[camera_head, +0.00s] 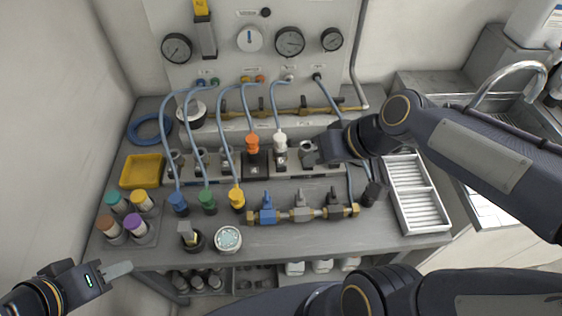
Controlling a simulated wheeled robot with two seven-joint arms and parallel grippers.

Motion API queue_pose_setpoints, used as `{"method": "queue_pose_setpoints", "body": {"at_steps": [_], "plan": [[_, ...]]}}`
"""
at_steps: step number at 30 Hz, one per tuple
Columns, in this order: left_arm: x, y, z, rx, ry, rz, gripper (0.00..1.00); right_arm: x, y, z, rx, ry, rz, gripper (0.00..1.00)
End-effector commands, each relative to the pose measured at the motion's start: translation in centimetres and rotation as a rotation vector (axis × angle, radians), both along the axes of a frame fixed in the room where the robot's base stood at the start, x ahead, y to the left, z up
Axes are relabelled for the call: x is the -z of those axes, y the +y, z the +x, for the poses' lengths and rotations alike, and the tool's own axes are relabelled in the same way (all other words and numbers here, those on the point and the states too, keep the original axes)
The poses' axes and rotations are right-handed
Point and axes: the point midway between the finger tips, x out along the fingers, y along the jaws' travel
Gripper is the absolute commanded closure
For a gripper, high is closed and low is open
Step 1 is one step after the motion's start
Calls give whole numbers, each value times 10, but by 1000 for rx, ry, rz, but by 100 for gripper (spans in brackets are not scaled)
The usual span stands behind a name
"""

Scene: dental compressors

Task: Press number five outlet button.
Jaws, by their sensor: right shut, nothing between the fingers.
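The outlet row (215,172) is a grey rail with several block-like outlets along the back of the bench. An orange plug (253,144) stands in one outlet and a white plug (280,143) in the one to its right. My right gripper (312,156) is shut and empty at the right part of the row, just right of the white plug. It partly covers the outlets there, and whether it touches one is unclear. No outlet numbers are readable. My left gripper (120,270) is low at the left, away from the row; its finger gap is not visible.
A gauge panel (222,55) stands behind the row. Blue, green and yellow connectors and a brass valve manifold (302,214) are in front. A yellow tray (142,171) and capped bottles are at left. A white rack (415,195) and sink are at right.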

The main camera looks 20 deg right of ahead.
Motion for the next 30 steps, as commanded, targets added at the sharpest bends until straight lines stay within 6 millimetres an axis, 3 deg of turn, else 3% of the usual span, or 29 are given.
{"method": "queue_pose_setpoints", "body": {"at_steps": [6, 13, 19, 30], "plan": [[12, 0, 0, 0, 0, 0, 64, 19, 6, 70, -68, -29, 52, 100], [18, 0, 0, 0, 0, 0, 64, 40, 9, 123, -100, -67, 93, 100], [20, 0, 0, 0, 0, 0, 64, 48, 10, 141, -109, -83, 107, 100], [20, 0, 0, 0, 0, 0, 64, 49, 10, 142, -110, -84, 107, 100]]}}
